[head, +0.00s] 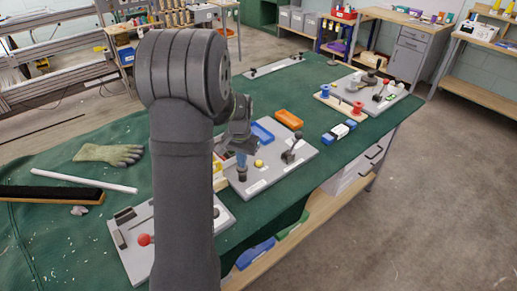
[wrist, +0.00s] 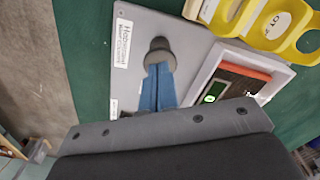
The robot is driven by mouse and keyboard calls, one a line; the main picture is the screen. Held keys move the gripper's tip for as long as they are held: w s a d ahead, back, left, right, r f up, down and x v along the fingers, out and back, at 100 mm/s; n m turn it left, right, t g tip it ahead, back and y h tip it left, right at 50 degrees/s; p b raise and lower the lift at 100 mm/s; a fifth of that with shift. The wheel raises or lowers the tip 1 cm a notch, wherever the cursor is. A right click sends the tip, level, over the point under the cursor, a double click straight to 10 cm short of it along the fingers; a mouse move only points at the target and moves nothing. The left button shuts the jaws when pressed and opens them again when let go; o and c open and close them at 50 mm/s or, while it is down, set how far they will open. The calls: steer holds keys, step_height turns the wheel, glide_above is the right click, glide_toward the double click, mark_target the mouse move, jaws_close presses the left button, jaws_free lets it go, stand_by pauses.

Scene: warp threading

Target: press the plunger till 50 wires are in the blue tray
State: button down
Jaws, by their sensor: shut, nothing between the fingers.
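My gripper (head: 241,161) is shut, with nothing between its blue fingers, and points down over a grey board. Its fingertips are at the dark round plunger (head: 242,175); whether they touch it I cannot tell. In the wrist view the fingers (wrist: 157,72) end at the top of the plunger (wrist: 160,47). The blue tray (head: 263,132) lies behind the gripper on the board, partly hidden by my arm; its wires cannot be made out. A counter with a small lit green display (wrist: 214,90) sits beside the plunger in the wrist view; its number is too small to read.
An orange tray (head: 289,119) and a small lever fixture (head: 293,148) are near the board's far right. Yellow bins (wrist: 262,18) stand beside the counter.

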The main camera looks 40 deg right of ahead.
steer(key=shift+f, duration=0.3)
steer(key=shift+r, duration=1.8)
